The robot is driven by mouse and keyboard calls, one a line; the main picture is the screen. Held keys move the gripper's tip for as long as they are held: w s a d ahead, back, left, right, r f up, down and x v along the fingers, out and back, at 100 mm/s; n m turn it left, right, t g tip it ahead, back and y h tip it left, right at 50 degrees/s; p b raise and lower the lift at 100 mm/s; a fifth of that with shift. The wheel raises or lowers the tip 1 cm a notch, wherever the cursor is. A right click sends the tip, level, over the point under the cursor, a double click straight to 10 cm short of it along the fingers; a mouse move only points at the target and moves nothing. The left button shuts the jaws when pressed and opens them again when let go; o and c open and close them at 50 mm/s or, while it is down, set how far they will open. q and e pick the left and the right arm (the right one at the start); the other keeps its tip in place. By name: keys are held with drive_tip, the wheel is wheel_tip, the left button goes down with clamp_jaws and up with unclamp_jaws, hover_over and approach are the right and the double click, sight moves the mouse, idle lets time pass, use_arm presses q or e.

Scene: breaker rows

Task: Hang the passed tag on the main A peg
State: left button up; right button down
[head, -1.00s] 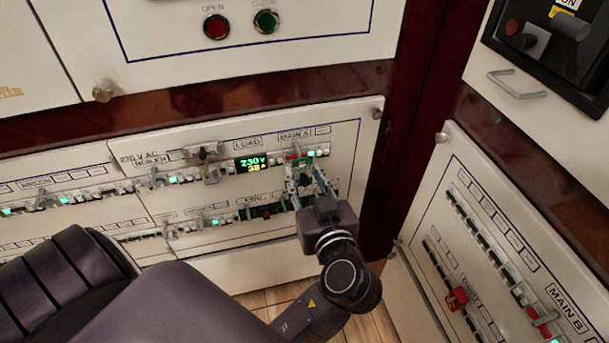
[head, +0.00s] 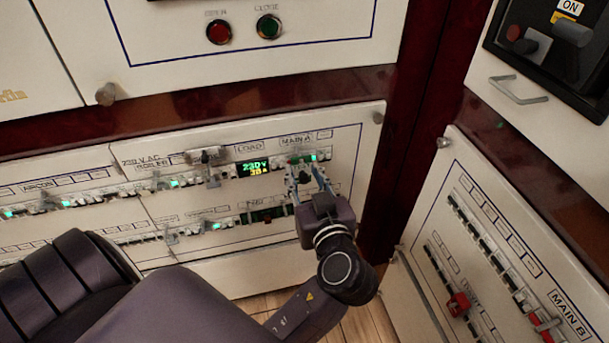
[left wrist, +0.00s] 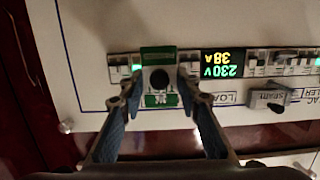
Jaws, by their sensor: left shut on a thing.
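The passed tag (left wrist: 153,56), green and white with a dark round spot in its middle, is upright between the fingertips in the left wrist view. In the head view the left gripper (head: 305,183) is at the upper breaker row, just below the MAIN A label (head: 295,141), with the tag (head: 300,160) in front of the breakers there. The main A peg is not clearly visible; I cannot tell whether the dark spot is the peg or the hole. My right gripper is out of view.
A lit display (head: 253,168) reading 230 V, 38 A sits left of the tag in the head view. The dark red cabinet post (head: 405,130) and the MAIN B panel (head: 500,240) stand to the right.

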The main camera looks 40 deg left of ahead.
use_arm(q)
drive_tip(key=shift+w+a, duration=0.15)
drive_tip(key=shift+a, duration=0.05)
drive_tip(key=o, duration=0.9)
drive_tip(key=shift+o, duration=0.2)
drive_tip(key=shift+d, duration=0.1)
